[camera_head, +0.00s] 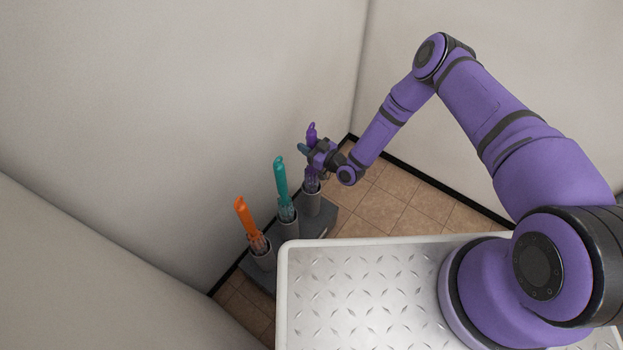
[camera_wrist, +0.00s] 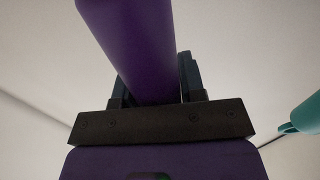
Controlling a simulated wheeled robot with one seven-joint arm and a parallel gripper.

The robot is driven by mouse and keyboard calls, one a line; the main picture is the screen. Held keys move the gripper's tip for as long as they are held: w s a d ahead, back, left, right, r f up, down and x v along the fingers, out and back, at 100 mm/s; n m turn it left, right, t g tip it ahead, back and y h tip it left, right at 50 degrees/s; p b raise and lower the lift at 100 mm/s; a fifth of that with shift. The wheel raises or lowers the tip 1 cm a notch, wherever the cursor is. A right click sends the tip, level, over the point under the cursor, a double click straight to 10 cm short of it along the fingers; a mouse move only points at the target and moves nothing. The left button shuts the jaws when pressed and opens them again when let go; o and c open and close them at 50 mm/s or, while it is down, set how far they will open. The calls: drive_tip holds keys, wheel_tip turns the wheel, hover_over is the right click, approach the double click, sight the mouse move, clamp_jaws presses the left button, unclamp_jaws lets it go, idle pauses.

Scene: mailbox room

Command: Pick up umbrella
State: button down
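Three umbrellas stand in grey cylindrical holders in the head view: an orange umbrella (camera_head: 246,218), a teal umbrella (camera_head: 281,178) and a purple umbrella (camera_head: 311,132). The purple one is farthest back, its lower part inside its holder. My gripper (camera_head: 308,149) is at the upper part of the purple umbrella, with a finger showing to its left. In the wrist view, the purple umbrella (camera_wrist: 138,48) runs between my two dark fingers, close to both. I cannot tell whether they press on it. The teal handle (camera_wrist: 306,117) shows at the right edge.
The holders sit on a dark grey base (camera_head: 313,222) close to the pale wall (camera_head: 170,110). Another wall (camera_head: 480,110) meets it behind the purple umbrella, forming a corner. Bare tiled floor (camera_head: 400,207) lies right of the holders.

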idle(0.3)
wheel_tip(320, 180, up, 27)
idle(1.2)
drive_tip(key=shift+d, duration=0.15)
